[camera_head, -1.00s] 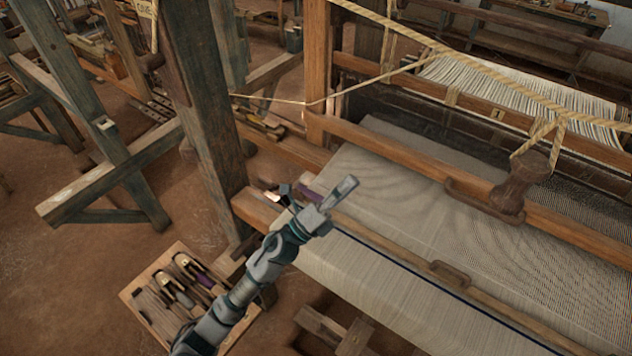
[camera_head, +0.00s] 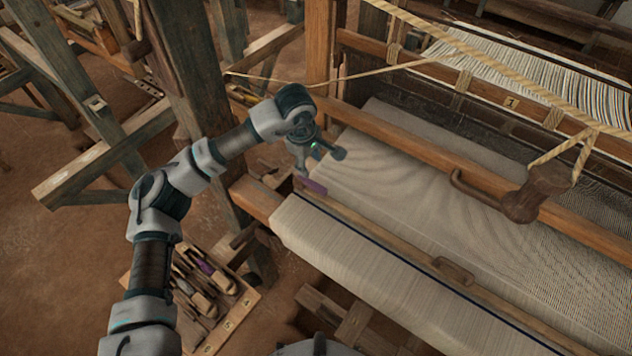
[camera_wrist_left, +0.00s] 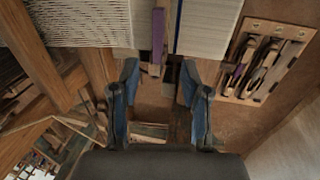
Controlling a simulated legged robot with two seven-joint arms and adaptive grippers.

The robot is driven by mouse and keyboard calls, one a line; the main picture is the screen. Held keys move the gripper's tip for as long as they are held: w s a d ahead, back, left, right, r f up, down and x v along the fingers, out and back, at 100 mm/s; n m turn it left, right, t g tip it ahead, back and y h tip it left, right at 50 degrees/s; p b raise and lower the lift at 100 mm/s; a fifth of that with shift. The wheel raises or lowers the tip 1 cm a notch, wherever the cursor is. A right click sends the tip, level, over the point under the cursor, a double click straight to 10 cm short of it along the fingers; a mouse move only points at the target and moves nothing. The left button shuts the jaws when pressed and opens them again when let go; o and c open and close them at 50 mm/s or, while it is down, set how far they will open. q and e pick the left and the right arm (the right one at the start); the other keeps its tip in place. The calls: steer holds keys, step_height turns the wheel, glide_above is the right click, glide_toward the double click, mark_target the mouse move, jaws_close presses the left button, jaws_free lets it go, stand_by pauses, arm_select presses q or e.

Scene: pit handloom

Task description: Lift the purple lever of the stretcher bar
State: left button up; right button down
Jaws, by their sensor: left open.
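The purple lever (camera_head: 313,186) lies at the left end of the wooden stretcher bar (camera_head: 385,236), by the cloth's left edge. In the left wrist view the purple lever (camera_wrist_left: 157,36) is upper centre, beyond the gap between the fingertips. My left gripper (camera_head: 318,152) hangs just behind and above the lever in the head view. In the left wrist view its two blue fingers (camera_wrist_left: 160,78) are apart with nothing between them, and the lever seems clear of both. My right gripper is not in view.
The woven cloth (camera_head: 400,180) spreads to the right, below a wooden beam with a hanging handle (camera_head: 537,193). A loom post (camera_head: 185,100) stands left of my gripper. Ropes cross above the cloth.

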mark_target(317, 186)
arm_select(q)
steer(key=f+p, duration=0.1)
steer(key=f, duration=0.3)
steer(key=w+d+f+p, duration=0.1)
steer(key=f, duration=0.3)
steer(key=w+d+f, duration=0.1)
steer(key=f, duration=0.3)
steer(key=shift+p, duration=0.4)
steer(key=shift+w+a+f, duration=0.1)
steer(key=shift+w+f, duration=0.1)
steer(key=shift+f, duration=0.3)
steer(key=shift+c, duration=0.2)
jaws_close()
